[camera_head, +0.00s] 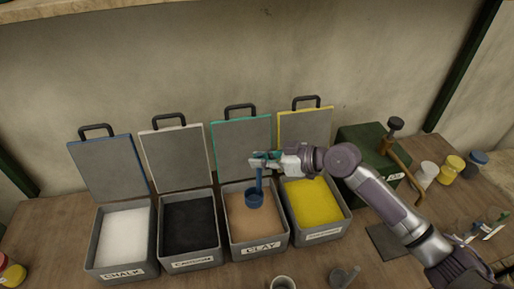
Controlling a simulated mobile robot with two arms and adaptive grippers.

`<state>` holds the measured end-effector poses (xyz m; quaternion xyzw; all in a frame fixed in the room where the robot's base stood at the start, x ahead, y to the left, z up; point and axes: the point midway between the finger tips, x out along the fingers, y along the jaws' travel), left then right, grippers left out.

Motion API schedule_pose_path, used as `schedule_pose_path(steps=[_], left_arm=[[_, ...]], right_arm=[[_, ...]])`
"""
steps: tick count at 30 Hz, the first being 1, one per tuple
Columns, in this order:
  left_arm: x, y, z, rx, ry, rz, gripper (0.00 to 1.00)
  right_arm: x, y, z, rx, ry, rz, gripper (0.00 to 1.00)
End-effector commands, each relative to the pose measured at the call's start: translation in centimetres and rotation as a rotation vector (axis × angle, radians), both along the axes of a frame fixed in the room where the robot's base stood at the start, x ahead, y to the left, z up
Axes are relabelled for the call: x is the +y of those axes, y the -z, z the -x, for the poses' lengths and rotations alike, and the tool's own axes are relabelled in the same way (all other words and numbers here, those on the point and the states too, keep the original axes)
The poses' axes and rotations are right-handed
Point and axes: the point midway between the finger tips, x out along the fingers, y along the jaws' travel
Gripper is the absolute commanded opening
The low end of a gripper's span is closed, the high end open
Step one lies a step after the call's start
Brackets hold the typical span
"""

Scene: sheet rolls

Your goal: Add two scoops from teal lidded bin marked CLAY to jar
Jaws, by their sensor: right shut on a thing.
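The bin marked CLAY (262,249) stands third from the left, with tan powder inside. Its teal-edged lid (242,140) is open and tipped back. My right gripper (264,161) is shut on the handle of a blue scoop (254,198) and holds it upright over the CLAY bin. The scoop's cup is at or just above the powder; I cannot tell whether they touch. A small open jar (283,283) stands in front of the CLAY bin, cut off by the bottom edge. My left gripper is not in view.
Open bins marked CHALK (122,273) and CARBON (191,262) stand to the left, and a yellow-powder bin (322,234) to the right. A dark green box (370,150) and small jars (452,168) are farther right. A grey cup (342,278) sits near the front.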

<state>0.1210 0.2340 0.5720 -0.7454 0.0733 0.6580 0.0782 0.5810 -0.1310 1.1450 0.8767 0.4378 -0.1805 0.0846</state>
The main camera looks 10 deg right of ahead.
Motion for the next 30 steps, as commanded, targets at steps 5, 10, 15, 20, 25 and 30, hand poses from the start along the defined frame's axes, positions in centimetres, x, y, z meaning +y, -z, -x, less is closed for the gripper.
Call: schedule_pose_path(steps=[5,10,15,20,25,30], left_arm=[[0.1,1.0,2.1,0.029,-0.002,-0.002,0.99],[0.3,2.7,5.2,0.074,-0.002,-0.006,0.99],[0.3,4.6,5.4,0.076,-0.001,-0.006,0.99],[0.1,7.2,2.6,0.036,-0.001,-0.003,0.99],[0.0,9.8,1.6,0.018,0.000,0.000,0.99],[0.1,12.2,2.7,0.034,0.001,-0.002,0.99]], right_arm=[[0.0,1.2,0.0,0.001,0.001,-0.002,0.00],[0.0,3.3,0.0,0.001,0.001,-0.002,0.00],[0.0,6.1,0.1,0.001,0.002,-0.002,0.00],[0.0,8.9,0.1,-0.001,0.001,-0.001,0.00],[0.0,11.6,0.1,-0.001,0.002,0.000,0.00],[0.0,13.9,0.1,-0.002,0.002,-0.001,0.00]])
